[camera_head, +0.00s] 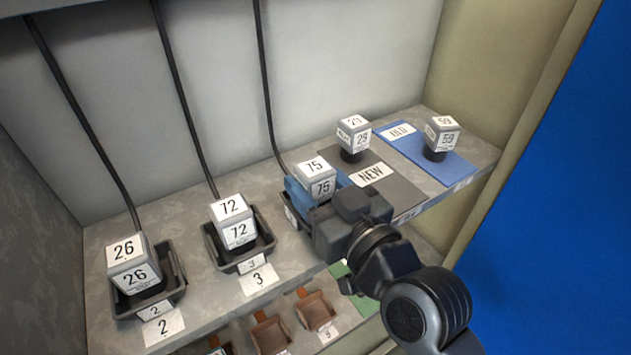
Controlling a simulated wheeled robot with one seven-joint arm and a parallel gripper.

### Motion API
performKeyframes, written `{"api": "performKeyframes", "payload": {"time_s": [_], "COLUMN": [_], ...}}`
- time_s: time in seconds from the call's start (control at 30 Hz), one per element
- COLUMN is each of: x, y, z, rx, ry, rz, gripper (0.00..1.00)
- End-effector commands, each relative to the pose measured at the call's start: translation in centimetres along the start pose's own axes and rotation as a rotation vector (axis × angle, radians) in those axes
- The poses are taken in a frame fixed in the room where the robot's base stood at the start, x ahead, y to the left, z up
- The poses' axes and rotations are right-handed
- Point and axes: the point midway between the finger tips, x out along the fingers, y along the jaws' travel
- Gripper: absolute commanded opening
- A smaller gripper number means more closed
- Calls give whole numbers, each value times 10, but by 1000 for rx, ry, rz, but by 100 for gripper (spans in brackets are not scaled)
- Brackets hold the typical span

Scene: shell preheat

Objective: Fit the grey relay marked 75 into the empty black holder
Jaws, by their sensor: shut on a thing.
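The grey relay marked 75 (316,171) is upright between the blue fingers of my gripper (318,189), which is shut on it. My gripper reaches in from the lower right. The relay is at the third black holder (291,217), on the right of the holder row, where a cable runs down the back wall. My gripper and the relay hide most of this holder. I cannot tell whether the relay's base is seated in it or just above it.
Relays 26 (129,261) and 72 (233,220) stand in black holders to the left. Relay 29 (354,133) stands on the dark NEW mat (402,190), and relay 59 (442,133) on the blue OLD mat (455,170). Small brown bins (316,312) sit below the shelf.

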Motion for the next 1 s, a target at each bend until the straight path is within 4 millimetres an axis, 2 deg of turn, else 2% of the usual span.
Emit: {"api": "performKeyframes", "payload": {"time_s": [0.27,0.3,0.53,0.77,0.93,1.0], "x": [0,0,0,0,0,-11], "y": [0,0,0,0,0,0], "z": [8,6,6,6,-4,2], "rx": [0,0,0,0,0,0], "ry": [1,0,0,0,0,-1], "rz": [0,0,0,0,0,1], "gripper": [18,55,77,77,77,77]}}
